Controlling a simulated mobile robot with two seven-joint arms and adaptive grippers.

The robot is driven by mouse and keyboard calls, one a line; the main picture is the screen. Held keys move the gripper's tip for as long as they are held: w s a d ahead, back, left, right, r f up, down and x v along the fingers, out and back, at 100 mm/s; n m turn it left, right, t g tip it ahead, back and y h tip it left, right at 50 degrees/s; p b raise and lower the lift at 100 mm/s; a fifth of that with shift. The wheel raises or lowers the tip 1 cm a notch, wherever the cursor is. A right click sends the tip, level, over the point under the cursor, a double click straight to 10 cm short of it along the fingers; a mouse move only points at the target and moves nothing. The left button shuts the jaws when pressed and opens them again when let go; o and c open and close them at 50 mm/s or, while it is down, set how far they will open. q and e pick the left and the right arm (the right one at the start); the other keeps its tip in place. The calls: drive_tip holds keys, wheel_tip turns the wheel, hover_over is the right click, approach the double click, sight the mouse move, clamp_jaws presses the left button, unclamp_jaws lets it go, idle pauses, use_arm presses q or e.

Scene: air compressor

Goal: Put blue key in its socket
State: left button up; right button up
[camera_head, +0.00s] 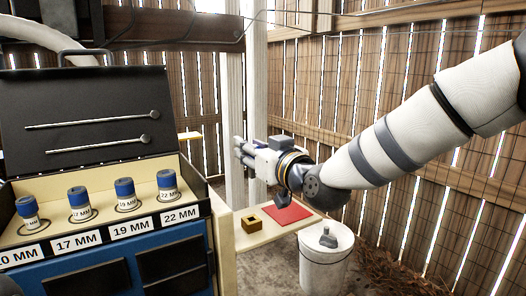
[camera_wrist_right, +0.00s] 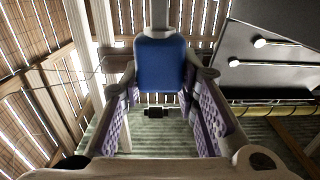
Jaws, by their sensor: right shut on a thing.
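My right gripper (camera_head: 240,150) reaches in from the right above the wooden shelf, pointing left. In the right wrist view its purple-padded fingers (camera_wrist_right: 160,95) are shut on a blue piece with a pale stem, which looks like the blue key (camera_wrist_right: 160,62). In the head view the held piece is too small to make out. A small brown-yellow block with a square dark opening (camera_head: 251,223) sits on the shelf below; I cannot tell whether it is the key's socket.
A red pad (camera_head: 287,214) lies on the shelf (camera_head: 262,238), with a dark piece (camera_head: 284,195) at its back edge. A white bucket (camera_head: 325,266) stands right. An open toolbox (camera_head: 85,115) with several blue-topped sockets (camera_head: 167,184) stands left. Slatted wooden walls close the back.

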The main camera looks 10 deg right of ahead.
drive_tip(key=shift+w+a, duration=0.2)
use_arm(q)
drive_tip(key=shift+w, duration=0.1)
use_arm(e)
drive_tip(key=shift+r, duration=0.1)
use_arm(q)
drive_tip(key=shift+r, duration=0.15)
use_arm(e)
drive_tip(key=shift+d, duration=0.1)
use_arm(q)
drive_tip(key=shift+s+f+g+b, duration=0.4)
drive_tip(key=shift+s+f+b, duration=0.25)
drive_tip(key=shift+s+f, duration=0.35)
use_arm(e)
wheel_tip(320, 180, down, 10)
idle(0.8)
use_arm(q)
drive_tip(key=shift+w+r, duration=0.2)
drive_tip(key=shift+w, duration=0.05)
idle(0.8)
